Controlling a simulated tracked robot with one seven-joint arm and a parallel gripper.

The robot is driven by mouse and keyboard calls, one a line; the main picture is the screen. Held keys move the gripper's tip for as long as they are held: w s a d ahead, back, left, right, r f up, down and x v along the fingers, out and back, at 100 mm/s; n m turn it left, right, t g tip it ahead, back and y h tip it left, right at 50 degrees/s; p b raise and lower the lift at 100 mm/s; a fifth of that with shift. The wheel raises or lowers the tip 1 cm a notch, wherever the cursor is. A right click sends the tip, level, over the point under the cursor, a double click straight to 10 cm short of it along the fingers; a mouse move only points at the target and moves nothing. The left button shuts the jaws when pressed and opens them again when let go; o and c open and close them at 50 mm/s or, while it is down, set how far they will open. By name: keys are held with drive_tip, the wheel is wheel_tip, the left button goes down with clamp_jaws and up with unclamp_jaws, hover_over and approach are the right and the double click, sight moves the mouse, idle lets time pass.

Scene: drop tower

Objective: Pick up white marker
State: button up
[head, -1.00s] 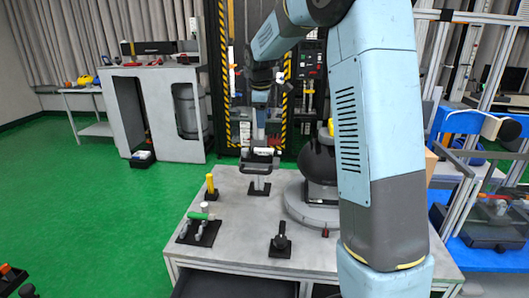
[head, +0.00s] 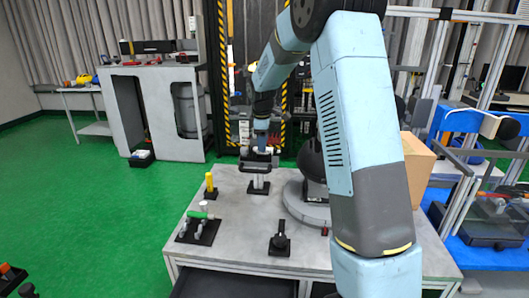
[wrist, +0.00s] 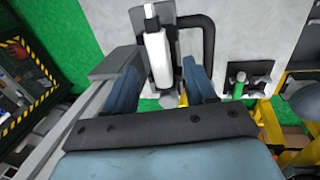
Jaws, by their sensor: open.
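The white marker (wrist: 159,60) shows in the wrist view as a white cylinder with a dark collar and a white tip. It lies between the two blue fingers of my gripper (wrist: 164,68), with its tip reaching beyond them. The fingers are open, with a visible gap on the marker's right; on the left the spacing is tight and contact is unclear. In the head view my gripper (head: 261,142) points down just above the black-topped stand (head: 259,187) on the grey table. There I cannot make out the marker clearly.
A black loop handle (wrist: 209,45) is close to the right finger. A cardboard box (head: 416,165) is at the right.

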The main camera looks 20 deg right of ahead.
drive_tip(key=f, duration=0.3)
drive_tip(key=shift+w+d, duration=0.1)
drive_tip(key=shift+w, duration=0.2)
drive_tip(key=shift+r, duration=0.1)
drive_tip(key=c, duration=1)
drive_tip(key=shift+r, duration=0.1)
